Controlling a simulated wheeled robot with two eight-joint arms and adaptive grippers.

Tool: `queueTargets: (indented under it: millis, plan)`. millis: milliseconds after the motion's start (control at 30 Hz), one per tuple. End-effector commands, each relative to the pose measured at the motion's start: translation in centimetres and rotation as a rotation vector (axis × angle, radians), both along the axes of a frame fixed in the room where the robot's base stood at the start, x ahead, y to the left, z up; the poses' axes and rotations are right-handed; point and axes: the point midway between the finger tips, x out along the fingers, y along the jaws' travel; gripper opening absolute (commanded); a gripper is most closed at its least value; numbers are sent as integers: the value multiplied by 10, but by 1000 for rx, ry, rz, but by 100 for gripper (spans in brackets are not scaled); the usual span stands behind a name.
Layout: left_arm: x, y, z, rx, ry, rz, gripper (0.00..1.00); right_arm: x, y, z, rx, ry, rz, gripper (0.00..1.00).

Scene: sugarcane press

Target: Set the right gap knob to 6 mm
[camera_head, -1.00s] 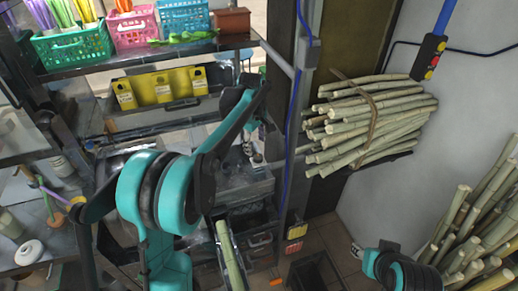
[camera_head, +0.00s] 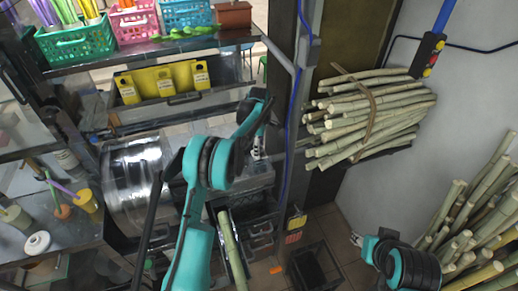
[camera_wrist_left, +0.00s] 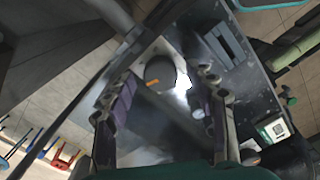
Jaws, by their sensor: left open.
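In the left wrist view a dark round knob (camera_wrist_left: 160,72) with an orange mark sits on a shiny metal plate. My left gripper (camera_wrist_left: 165,112) is open, its purple-padded fingers apart, with the knob beyond and between them. I see no contact. The knob's scale cannot be read. In the head view my left gripper (camera_head: 258,143) is at the machine's right side, beside the dark upright post, and the knob cannot be made out there. My right gripper (camera_head: 356,240) is small at the lower right, away from the machine; its jaws are unclear.
A shiny metal drum (camera_head: 137,180) is left of my left arm. A tied cane bundle (camera_head: 370,120) rests right of the post, and loose canes (camera_head: 470,235) stand at the right.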

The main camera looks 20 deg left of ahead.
Motion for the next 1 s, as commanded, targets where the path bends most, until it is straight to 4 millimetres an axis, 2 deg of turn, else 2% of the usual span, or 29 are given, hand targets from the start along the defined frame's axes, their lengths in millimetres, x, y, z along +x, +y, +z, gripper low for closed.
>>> queueTargets:
  millis: [333, 500, 533, 1000]
  plan:
    - [0, 0, -6, 0, 0, -1, 56, 0, 0, 0, 0, 0, 0, 40]
    - [0, 0, -5, 0, 0, -1, 11, 0, 0, 0, 0, 0, 0, 40]
    - [0, 0, -5, 0, 0, -1, 5, 0, 0, 0, 0, 0, 0, 40]
    - [0, 0, -6, 0, -1, -84, 5, 0, 0, -4, 0, 0, 0, 40]
